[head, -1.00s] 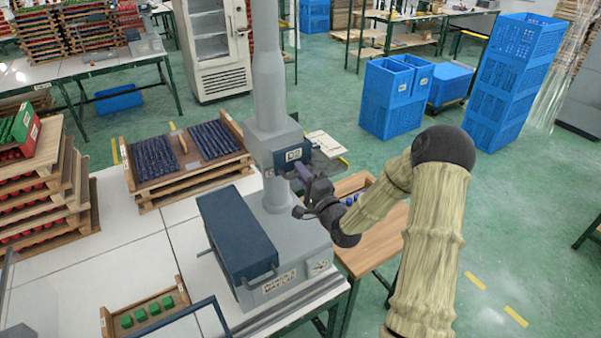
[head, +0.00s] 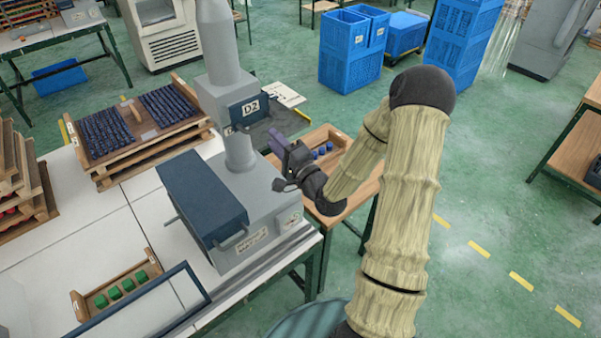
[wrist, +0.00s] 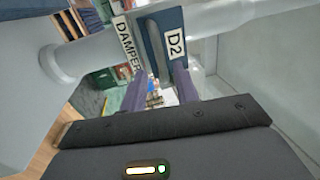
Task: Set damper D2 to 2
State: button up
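The damper D2 is a dark blue plate (head: 250,110) with a white D2 label, fixed to the grey vertical duct (head: 217,65). In the wrist view the D2 plate (wrist: 170,22) is at the top, with a grey upright bar or slot on it beside a DAMPER label (wrist: 126,45). My gripper (head: 276,141) is just right of and below the plate in the head view, apart from it. In the wrist view its two purple fingers (wrist: 161,90) stand apart with nothing held between them. I cannot read the damper's setting or any scale numbers.
The duct rises from a grey machine (head: 255,215) with a dark blue lid on the white table. A wooden tray of green blocks (head: 80,303) lies in front. A crate of dark blue parts (head: 140,165) is at left. A wooden side table (head: 355,195) is under my arm.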

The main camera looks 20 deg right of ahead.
jog(key=p+v, duration=0.6)
jog(key=v, duration=0.4)
jog(key=shift+s, duration=0.4)
jog(key=shift+f, duration=0.1)
